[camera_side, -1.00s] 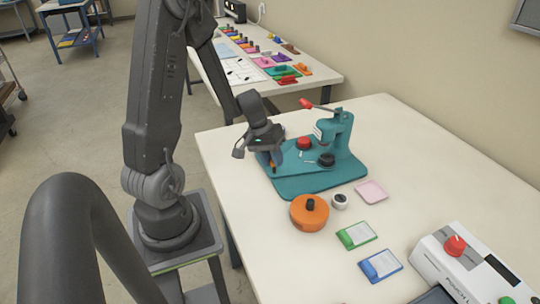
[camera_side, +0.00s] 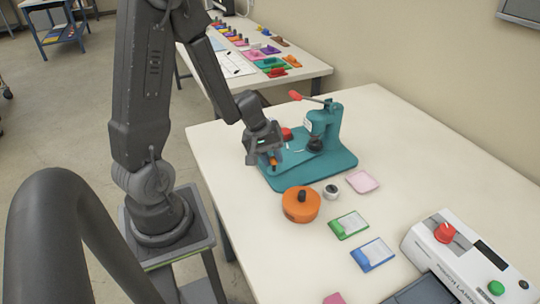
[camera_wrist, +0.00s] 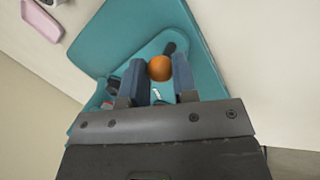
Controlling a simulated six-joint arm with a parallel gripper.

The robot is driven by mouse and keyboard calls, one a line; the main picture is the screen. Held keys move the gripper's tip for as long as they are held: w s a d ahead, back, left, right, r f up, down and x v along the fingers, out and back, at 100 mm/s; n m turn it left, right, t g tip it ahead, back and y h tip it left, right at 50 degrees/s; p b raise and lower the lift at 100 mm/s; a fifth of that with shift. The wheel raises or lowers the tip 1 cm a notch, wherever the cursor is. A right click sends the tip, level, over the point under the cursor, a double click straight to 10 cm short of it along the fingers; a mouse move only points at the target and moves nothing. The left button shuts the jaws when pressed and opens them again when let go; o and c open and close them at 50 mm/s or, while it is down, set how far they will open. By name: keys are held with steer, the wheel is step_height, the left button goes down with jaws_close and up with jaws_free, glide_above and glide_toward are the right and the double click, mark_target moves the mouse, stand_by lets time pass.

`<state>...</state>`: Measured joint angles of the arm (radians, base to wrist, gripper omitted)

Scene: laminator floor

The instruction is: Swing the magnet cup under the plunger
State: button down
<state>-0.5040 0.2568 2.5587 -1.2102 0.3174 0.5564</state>
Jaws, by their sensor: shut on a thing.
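The teal press (camera_side: 328,120) stands on a teal base plate (camera_side: 335,167), with a red-tipped lever (camera_side: 296,96) at its top. A red cup (camera_side: 287,133) and a black cup (camera_side: 314,146) sit at the press; the frames do not show which is the magnet cup. The black cup is at or just below the plunger; exact alignment cannot be told. My gripper (camera_side: 272,162) is low over the plate's left part. In the wrist view my gripper (camera_wrist: 158,76) has its blue fingers on either side of an orange knob (camera_wrist: 160,68), shut on it.
In front of the press lie a round orange tool (camera_side: 300,206), a small white-and-black round piece (camera_side: 331,192), a pink pad (camera_side: 362,182), and green (camera_side: 348,225) and blue (camera_side: 373,255) card holders. A white machine (camera_side: 465,255) stands front right. The table's back right is clear.

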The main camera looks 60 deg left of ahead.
steer(key=shift+w, duration=0.15)
stand_by(0.4)
steer(key=c, duration=0.9)
jaws_free()
steer(key=shift+r, duration=0.1)
steer(key=shift+v, duration=0.9)
steer(key=v, duration=1.2)
steer(key=shift+d, duration=0.15)
